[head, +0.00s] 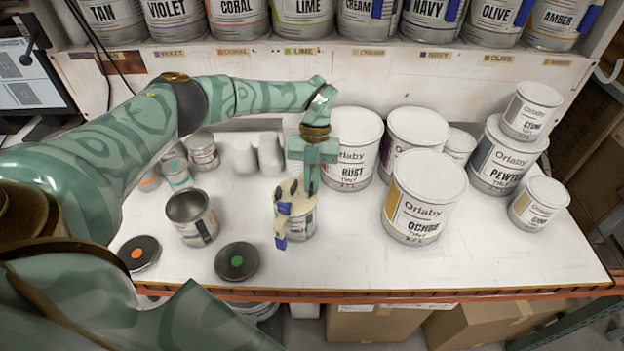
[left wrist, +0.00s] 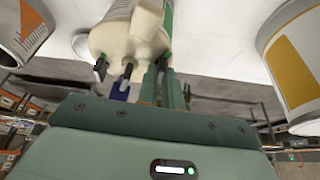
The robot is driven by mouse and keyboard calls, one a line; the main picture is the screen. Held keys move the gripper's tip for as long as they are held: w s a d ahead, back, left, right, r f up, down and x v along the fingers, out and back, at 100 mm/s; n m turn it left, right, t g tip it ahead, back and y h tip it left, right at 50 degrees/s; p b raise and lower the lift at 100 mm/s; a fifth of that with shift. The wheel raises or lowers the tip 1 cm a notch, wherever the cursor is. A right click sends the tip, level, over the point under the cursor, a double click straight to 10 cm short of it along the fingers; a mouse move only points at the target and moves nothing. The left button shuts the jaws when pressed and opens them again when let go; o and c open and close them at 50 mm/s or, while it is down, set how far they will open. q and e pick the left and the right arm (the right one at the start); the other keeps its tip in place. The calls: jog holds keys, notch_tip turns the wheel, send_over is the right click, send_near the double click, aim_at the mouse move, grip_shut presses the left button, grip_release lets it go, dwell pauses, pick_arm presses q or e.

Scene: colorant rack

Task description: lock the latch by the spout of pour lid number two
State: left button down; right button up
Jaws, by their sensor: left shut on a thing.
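A cream pour lid (head: 292,190) sits on a small can (head: 300,225) near the middle front of the table. Its spout side faces the front edge, with a blue tab (head: 283,208) by it and another blue piece (head: 280,243) hanging lower. No number is readable on the lid. My left gripper (head: 309,190) comes down at the lid's right side, its fingers close together. In the left wrist view the fingers (left wrist: 165,72) meet the edge of the lid (left wrist: 145,28), beside green and dark clip parts. The exact part between the fingers is hidden. My right gripper is out of view.
The large OCHRE can (head: 424,197) stands right, the RUST can (head: 352,148) behind. The table's front edge (head: 330,294) is close.

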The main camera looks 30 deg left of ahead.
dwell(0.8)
pick_arm(q)
jog(key=c, duration=1.5)
grip_release()
jog(key=shift+c, duration=0.2)
jog(key=shift+r, duration=0.1)
jog(key=b+v, duration=0.1)
jog(key=v, duration=1.5)
jog(key=shift+w, duration=0.1)
